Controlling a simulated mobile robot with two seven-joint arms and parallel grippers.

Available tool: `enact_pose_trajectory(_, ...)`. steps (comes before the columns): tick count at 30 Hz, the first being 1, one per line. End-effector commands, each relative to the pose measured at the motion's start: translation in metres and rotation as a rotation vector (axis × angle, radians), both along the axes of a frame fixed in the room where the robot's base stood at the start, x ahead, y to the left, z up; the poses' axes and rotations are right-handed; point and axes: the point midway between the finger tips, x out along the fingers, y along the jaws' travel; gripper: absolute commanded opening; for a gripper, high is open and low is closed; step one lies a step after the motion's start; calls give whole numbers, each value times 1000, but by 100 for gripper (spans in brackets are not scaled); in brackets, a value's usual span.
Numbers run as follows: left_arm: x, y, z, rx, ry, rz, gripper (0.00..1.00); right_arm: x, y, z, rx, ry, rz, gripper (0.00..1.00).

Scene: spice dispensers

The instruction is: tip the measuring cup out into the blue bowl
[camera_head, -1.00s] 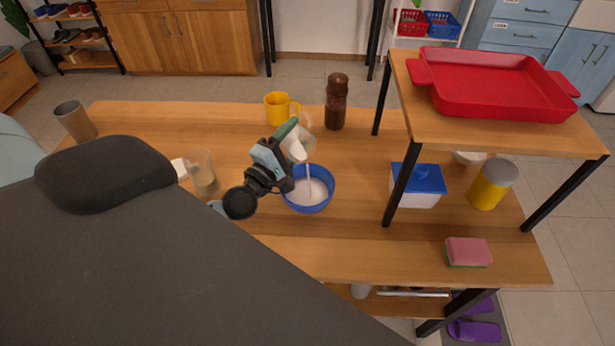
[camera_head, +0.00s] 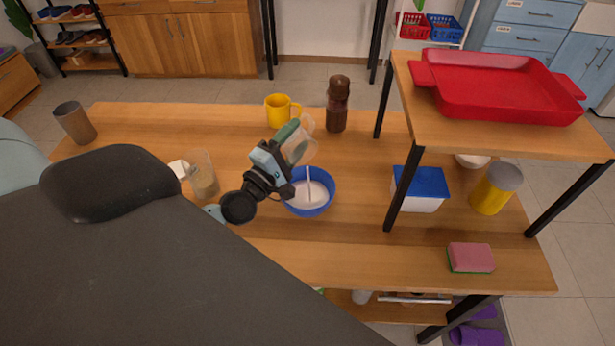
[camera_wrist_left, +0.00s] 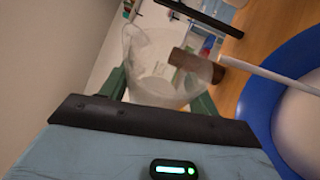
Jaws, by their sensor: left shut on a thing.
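My left gripper (camera_head: 287,142) is shut on the clear measuring cup (camera_head: 304,150) and holds it tilted above the blue bowl (camera_head: 330,193). The cup looks mostly clear, with a little pale content showing in the left wrist view (camera_wrist_left: 158,88). A thin white streak, apparently a stream, runs from near the cup's lip down into the bowl. White contents lie in the bowl, which also shows at the right of the left wrist view (camera_wrist_left: 262,100). My right gripper is not in view.
A yellow mug (camera_head: 278,110) and a brown bottle (camera_head: 337,105) stand behind the bowl. A clear container (camera_head: 203,176) stands to the left. A raised shelf with a red tray (camera_head: 510,88) and a blue-lidded box (camera_head: 422,187) are to the right.

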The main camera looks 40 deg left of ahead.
Motion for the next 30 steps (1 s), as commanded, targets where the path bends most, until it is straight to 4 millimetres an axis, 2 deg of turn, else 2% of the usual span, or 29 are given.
enact_pose_trajectory(14,-1,-1,3,35,-19,0,34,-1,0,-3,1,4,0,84)
enact_pose_trajectory(18,4,6,7,-166,62,0,34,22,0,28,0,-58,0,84)
enact_pose_trajectory(21,12,24,-6,-288,127,1,34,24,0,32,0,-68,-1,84)
enact_pose_trajectory(23,12,23,-9,-329,146,-1,34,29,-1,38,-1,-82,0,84)
enact_pose_trajectory(30,11,23,-17,-338,159,0,34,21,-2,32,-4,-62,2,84)
